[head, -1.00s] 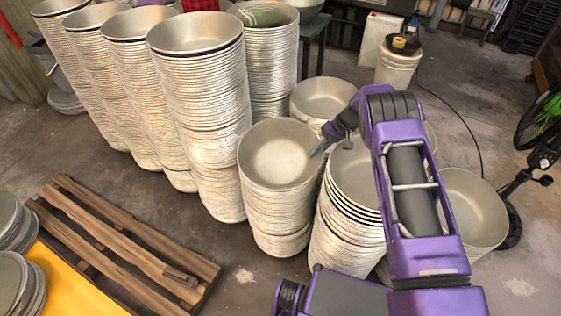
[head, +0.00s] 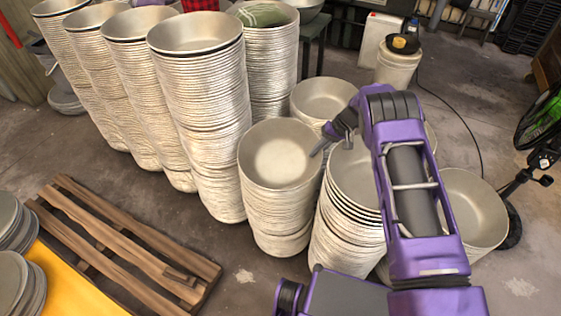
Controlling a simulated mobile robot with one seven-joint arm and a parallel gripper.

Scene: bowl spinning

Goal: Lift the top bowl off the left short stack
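The left short stack (head: 277,212) is a column of nested silver-grey metal bowls on the floor near the middle of the head view. Its top bowl (head: 272,160) sits level with its open mouth up. My gripper (head: 317,151) reaches in from the right, tilted downward, with its fingertips at the right rim of that top bowl. The fingers are small here, and I cannot tell whether they grip the rim or only lie beside it. The right short stack (head: 338,215) stands close beside it, partly hidden behind my purple arm.
Tall bowl stacks (head: 203,110) stand to the left and behind. Another bowl (head: 322,97) is just behind my gripper, and a wide bowl (head: 473,210) is right of my arm. A wooden pallet (head: 120,240) lies at lower left. Bare floor shows between pallet and stacks.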

